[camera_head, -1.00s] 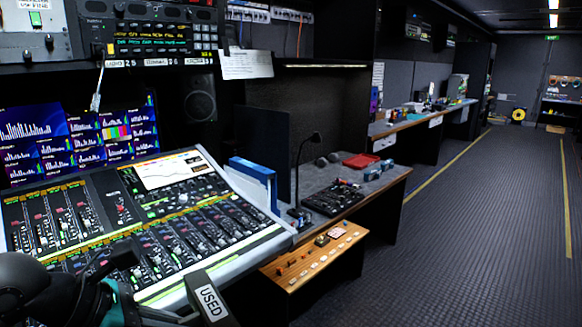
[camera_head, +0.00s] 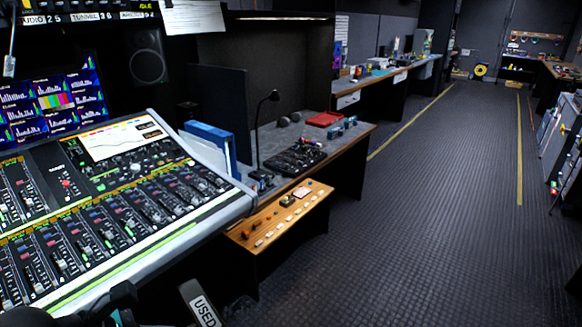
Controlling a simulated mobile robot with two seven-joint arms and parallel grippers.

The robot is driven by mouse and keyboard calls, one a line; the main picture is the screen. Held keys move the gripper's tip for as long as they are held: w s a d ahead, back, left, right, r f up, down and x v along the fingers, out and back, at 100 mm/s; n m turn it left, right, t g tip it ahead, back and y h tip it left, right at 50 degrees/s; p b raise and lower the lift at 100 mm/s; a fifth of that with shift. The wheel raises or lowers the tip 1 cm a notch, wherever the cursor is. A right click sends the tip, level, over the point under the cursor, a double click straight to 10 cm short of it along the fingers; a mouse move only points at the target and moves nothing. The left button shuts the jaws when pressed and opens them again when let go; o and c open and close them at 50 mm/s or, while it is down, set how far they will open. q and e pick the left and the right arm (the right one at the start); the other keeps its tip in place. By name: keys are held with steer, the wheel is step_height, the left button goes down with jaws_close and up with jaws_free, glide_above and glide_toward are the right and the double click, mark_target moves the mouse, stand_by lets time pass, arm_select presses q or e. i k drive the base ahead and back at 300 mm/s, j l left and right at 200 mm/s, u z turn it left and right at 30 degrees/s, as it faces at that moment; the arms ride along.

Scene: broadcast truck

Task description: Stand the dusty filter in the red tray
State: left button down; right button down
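The red tray (camera_head: 324,119) lies flat on the grey-topped side bench, near its back edge, and looks empty. A dark grey piece with a white "USED" label (camera_head: 201,308) shows at the bottom edge, tilted and cut off by the frame; it appears to be the dusty filter. My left gripper (camera_head: 135,318) shows only in part, dark and low beside it. Its fingertips are not clear, but the piece keeps its place in view as the room shifts, so it appears held. My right gripper is out of view.
The mixing console (camera_head: 120,205) fills the left. A blue binder (camera_head: 210,143), a black desk lamp (camera_head: 262,125) and a black tray of small parts (camera_head: 294,159) stand before the red tray. A wooden shelf (camera_head: 280,216) juts out below. The aisle floor (camera_head: 430,210) is clear.

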mark_target(323, 122)
steer(key=i+l+z, duration=0.75)
steer(key=i+z, duration=0.25)
steer(key=i+l+z, duration=0.1)
steer(key=i+z, duration=0.15)
steer(key=i, duration=2.2)
steer(key=i+u, duration=0.2)
steer(key=i, duration=0.4)
steer(key=i+l+u, duration=0.2)
steer(key=i, duration=0.4)
steer(key=i+j+u, duration=0.1)
steer(key=i+u, duration=0.7)
steer(key=i+l+u, duration=0.4)
steer(key=i, duration=0.15)
steer(key=i+u, duration=0.35)
steer(key=i+l+u, duration=0.2)
steer(key=i+u, duration=0.2)
steer(key=i+l+u, duration=0.35)
steer(key=i+j, duration=0.05)
